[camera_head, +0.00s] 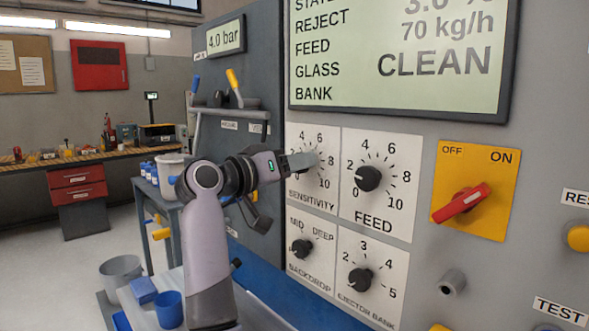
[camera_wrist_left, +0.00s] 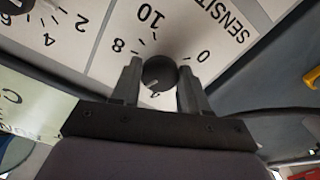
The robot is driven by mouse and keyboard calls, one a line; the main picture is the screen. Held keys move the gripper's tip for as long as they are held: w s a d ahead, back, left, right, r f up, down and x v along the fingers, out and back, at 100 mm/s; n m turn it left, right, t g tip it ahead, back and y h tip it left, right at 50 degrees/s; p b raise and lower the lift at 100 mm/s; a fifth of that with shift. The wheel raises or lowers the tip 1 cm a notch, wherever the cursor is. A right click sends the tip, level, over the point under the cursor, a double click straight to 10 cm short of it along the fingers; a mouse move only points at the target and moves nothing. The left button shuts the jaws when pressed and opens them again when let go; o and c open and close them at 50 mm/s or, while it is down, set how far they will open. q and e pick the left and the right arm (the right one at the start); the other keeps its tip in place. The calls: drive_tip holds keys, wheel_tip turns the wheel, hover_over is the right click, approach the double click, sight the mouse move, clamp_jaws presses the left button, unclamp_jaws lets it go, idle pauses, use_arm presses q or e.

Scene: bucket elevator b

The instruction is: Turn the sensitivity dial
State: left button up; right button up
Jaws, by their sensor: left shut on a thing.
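The sensitivity dial (camera_wrist_left: 160,74) is a round black knob on a white plate marked 0 to 10. In the left wrist view it sits between the two fingers of my left gripper (camera_wrist_left: 157,85), which is shut on it. The knob's light pointer line faces the gripper side, near a partly hidden number. In the head view my left gripper (camera_head: 304,161) reaches the sensitivity plate (camera_head: 311,200) from the left and hides the knob. My right gripper is not in view.
Beside it are the feed dial (camera_head: 367,178), the backdrop dial (camera_head: 302,249) and the ejector bank dial (camera_head: 360,281). A red switch (camera_head: 462,203) on a yellow plate is further right. The display (camera_head: 400,55) reads CLEAN above. A side table with buckets stands left.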

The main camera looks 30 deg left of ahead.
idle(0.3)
use_arm(q)
drive_tip(key=o, duration=1)
drive_tip(key=shift+o, duration=0.2)
drive_tip(key=shift+s, duration=0.1)
drive_tip(key=b+v, duration=0.1)
drive_tip(key=v, duration=0.6)
drive_tip(key=shift+b, duration=0.3)
